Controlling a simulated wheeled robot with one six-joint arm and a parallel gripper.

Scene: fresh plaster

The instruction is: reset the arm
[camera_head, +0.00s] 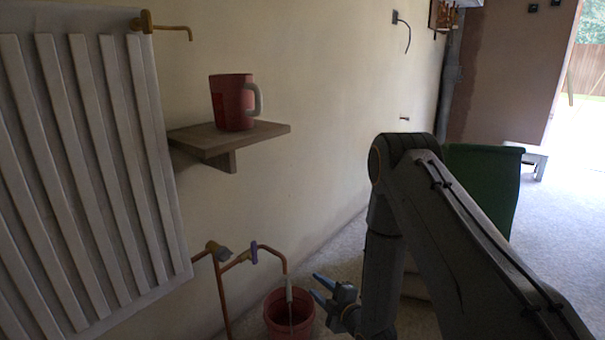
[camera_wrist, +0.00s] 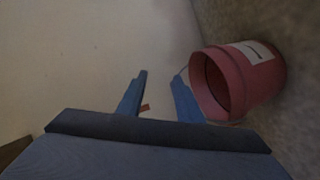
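My gripper (camera_head: 322,289) has blue fingers and is low, just right of the red bucket in the head view. Its fingers stand apart with nothing between them. In the wrist view my gripper (camera_wrist: 160,97) shows as two blue fingers with a clear gap. My dark grey arm rises at the right of the head view and bends down to the gripper.
A red bucket (camera_head: 276,318) stands on the floor below copper pipes (camera_head: 218,290); the bucket (camera_wrist: 255,85) is close to the right finger in the wrist view. A red mug (camera_head: 229,102) stands on a wall shelf (camera_head: 270,130). A radiator (camera_head: 85,160) is left, a green object (camera_head: 485,180) behind my arm.

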